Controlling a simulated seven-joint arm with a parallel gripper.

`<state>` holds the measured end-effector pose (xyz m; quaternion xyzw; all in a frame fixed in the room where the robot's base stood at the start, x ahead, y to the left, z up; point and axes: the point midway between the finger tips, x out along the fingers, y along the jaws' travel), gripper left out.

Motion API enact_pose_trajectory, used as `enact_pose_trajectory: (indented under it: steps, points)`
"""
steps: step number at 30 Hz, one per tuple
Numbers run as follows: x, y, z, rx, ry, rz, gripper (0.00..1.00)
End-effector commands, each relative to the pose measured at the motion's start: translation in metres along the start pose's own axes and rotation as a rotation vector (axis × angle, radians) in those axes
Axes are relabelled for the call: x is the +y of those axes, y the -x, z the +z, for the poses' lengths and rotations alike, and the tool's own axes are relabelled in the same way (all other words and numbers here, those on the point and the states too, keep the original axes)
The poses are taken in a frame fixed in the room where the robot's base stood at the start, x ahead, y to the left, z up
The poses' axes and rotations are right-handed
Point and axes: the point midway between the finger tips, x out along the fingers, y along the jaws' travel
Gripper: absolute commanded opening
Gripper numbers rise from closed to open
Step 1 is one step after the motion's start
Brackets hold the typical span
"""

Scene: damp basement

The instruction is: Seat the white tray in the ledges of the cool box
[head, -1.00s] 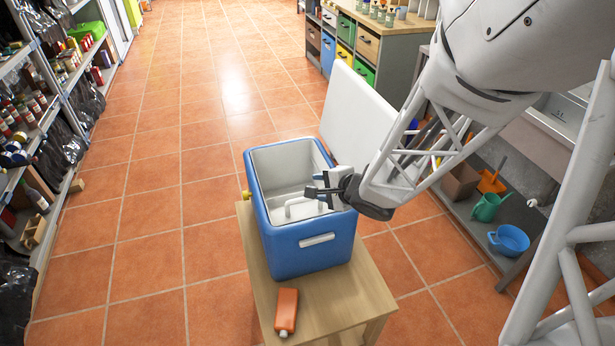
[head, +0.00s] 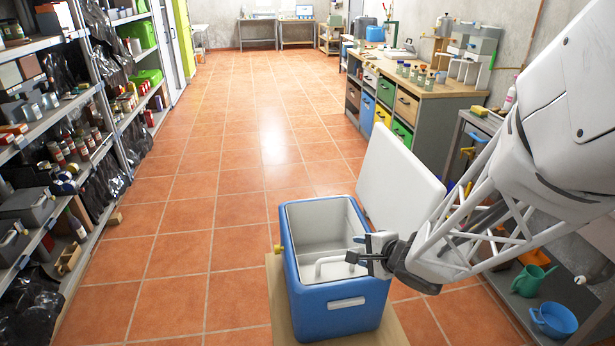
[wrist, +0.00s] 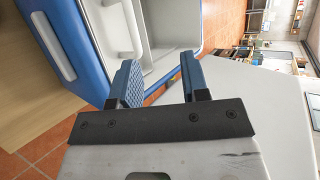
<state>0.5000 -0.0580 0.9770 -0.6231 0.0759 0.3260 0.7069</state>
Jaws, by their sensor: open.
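The blue cool box (head: 338,309) stands open on a wooden stand, its white lid (head: 398,182) tipped up on the right side. A white looped handle (head: 332,263) shows inside, seemingly part of the white tray (wrist: 118,30). White on white, the tray's edges are hard to make out, and I cannot tell whether it rests level in the ledges. My gripper (head: 357,257) is at the box's right side, its fingertips over the opening, close to the handle. In the wrist view the two blue fingers (wrist: 160,80) are apart with nothing between them.
The wooden stand (head: 275,292) is only a little wider than the box. Shelves (head: 88,130) full of goods line the left. The tiled floor (head: 215,215) between is clear.

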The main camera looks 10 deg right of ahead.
Motion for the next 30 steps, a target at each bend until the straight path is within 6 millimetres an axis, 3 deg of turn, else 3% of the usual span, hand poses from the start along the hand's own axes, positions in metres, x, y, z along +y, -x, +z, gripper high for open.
enact_pose_trajectory:
  steps: [8,14,22,30]
  points:
    - [-0.009,0.003,-0.004,0.060,0.081,0.007,0.42]
    - [-0.026,0.015,-0.011,0.191,0.257,0.050,0.42]
    - [-0.048,0.045,-0.014,0.371,0.537,0.204,0.42]
    - [-0.057,0.084,0.000,0.428,0.762,0.427,0.42]
